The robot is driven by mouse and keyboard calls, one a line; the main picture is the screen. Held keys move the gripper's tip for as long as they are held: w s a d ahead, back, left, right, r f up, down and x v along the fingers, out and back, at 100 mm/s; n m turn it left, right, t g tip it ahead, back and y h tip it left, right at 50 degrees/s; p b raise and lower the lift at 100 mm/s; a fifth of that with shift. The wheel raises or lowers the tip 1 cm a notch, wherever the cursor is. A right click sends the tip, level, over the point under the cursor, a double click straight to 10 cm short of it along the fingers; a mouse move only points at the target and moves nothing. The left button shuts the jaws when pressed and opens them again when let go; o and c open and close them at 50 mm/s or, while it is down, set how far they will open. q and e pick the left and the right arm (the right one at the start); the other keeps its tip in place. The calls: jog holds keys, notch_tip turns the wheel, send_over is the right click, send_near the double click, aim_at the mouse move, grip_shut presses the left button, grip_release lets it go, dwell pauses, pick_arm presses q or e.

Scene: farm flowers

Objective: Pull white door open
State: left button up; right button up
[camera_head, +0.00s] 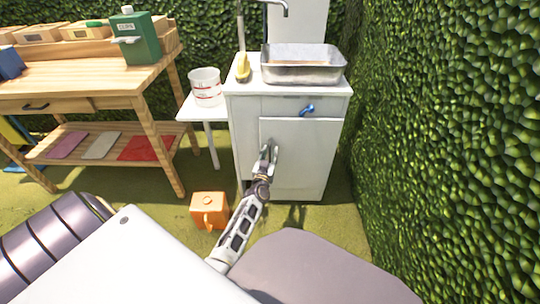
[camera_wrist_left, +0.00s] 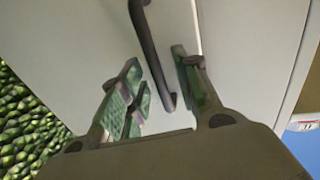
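The white door (camera_head: 305,160) is the front panel of the white sink cabinet and looks closed; it also fills much of the left wrist view (camera_wrist_left: 70,60). Its dark bar handle (camera_wrist_left: 152,52) shows in the left wrist view, and my gripper mostly hides it in the head view. My left gripper (camera_head: 268,154) is at the door's left side. In the left wrist view its fingers (camera_wrist_left: 160,88) are spread apart, with the lower end of the handle between them. A gap shows, so they are not shut on it. My right gripper is not in view.
A metal sink (camera_head: 303,72) and a blue knob (camera_head: 307,109) are above the door. A white bucket (camera_head: 206,90) and wooden workbench (camera_head: 150,125) are to the left. A hedge (camera_head: 450,130) closes off the right.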

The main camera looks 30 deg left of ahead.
pick_arm(q)
jog(key=shift+w+a, duration=0.15)
jog(key=shift+w, duration=0.2)
grip_shut()
dwell(0.3)
